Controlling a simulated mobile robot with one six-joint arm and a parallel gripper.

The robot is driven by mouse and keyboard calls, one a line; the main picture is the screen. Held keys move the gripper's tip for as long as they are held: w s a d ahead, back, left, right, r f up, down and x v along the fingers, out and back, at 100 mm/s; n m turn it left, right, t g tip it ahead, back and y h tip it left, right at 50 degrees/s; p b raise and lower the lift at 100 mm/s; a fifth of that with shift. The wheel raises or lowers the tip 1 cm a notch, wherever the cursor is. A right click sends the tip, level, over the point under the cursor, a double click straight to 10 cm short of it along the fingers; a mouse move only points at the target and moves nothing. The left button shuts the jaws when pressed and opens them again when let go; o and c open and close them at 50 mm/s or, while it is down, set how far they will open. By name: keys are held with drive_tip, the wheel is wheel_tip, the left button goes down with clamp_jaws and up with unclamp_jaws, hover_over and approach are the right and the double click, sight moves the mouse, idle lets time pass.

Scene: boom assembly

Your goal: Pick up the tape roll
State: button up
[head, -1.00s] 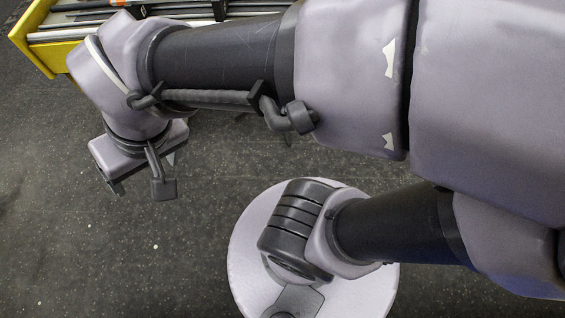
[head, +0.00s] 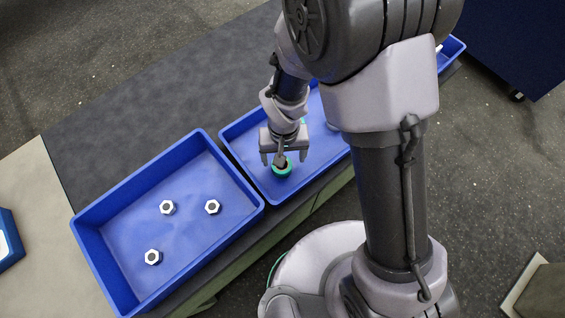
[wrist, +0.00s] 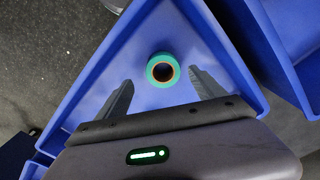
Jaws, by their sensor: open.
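The tape roll (head: 282,168) is a small green ring with a dark centre, lying in the blue tray (head: 246,176) at the middle of the head view. In the wrist view the tape roll (wrist: 163,70) lies flat on the blue tray floor near a corner, with an orange inner rim. My gripper (head: 284,162) points down over it in the head view. In the wrist view my gripper (wrist: 160,82) is open, its two grey fingers apart, with the tape roll just beyond and between their tips. The fingers hold nothing.
Another blue tray (head: 95,262) stands to the left, holding three hex nuts (head: 167,207). The tray walls surround the tape roll closely on the corner side. A dark blue cabinet (head: 520,45) stands at the upper right. Part of a blue container (head: 10,240) shows at the left edge.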

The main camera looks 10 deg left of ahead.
sight(284, 174)
drive_tip(key=f, duration=0.1)
drive_tip(key=f+b, duration=0.1)
drive_tip(key=f, duration=0.1)
drive_tip(key=f+b, duration=0.1)
drive_tip(key=f, duration=0.1)
drive_tip(key=shift+s+a+f, duration=0.1)
drive_tip(key=shift+s+a, duration=0.05)
drive_tip(key=shift+a, duration=0.1)
drive_tip(key=shift+c, duration=0.7)
drive_tip(key=shift+r, duration=0.2)
drive_tip(key=c, duration=1.4)
